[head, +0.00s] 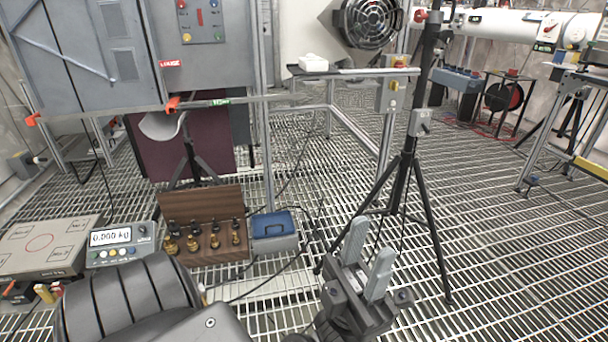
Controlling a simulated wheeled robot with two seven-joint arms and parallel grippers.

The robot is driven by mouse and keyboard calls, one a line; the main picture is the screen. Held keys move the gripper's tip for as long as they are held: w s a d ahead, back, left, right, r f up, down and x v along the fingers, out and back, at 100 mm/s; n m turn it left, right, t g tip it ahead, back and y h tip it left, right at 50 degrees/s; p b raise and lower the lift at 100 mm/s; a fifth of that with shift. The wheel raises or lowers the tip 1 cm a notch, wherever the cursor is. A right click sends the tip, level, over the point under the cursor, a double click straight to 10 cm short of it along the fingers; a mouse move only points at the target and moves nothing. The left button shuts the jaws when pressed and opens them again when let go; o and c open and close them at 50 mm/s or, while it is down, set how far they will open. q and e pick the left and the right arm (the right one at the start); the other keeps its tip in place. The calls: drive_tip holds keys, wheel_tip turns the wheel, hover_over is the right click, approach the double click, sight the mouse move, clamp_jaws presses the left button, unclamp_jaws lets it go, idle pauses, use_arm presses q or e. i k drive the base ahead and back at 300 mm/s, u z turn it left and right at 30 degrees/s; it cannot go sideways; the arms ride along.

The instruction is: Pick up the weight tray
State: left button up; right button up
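The weight tray (190,203) is a brown wooden holder with a raised back panel, left of centre in the head view. Several brass weights with dark tops stand in it. My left arm crosses the lower left in front of it and covers some of the area near its front. My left gripper (368,258) is to the right of the tray, with its two grey fingers pointing up and spread apart. Nothing shows between the fingers. My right gripper is not in view.
A scale (38,245) with a display unit (122,240) reading 0.000 kg is left of the tray. A blue-lidded box (273,230) sits close to the tray's right. A black tripod (402,180) stands behind my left gripper. Dark cables lie near the box.

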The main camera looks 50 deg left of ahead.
sight(272, 221)
drive_tip(key=u, duration=0.05)
drive_tip(key=i, duration=0.9)
drive_tip(key=u, duration=0.8)
drive_tip(key=i, duration=0.8)
drive_tip(key=u, duration=0.6)
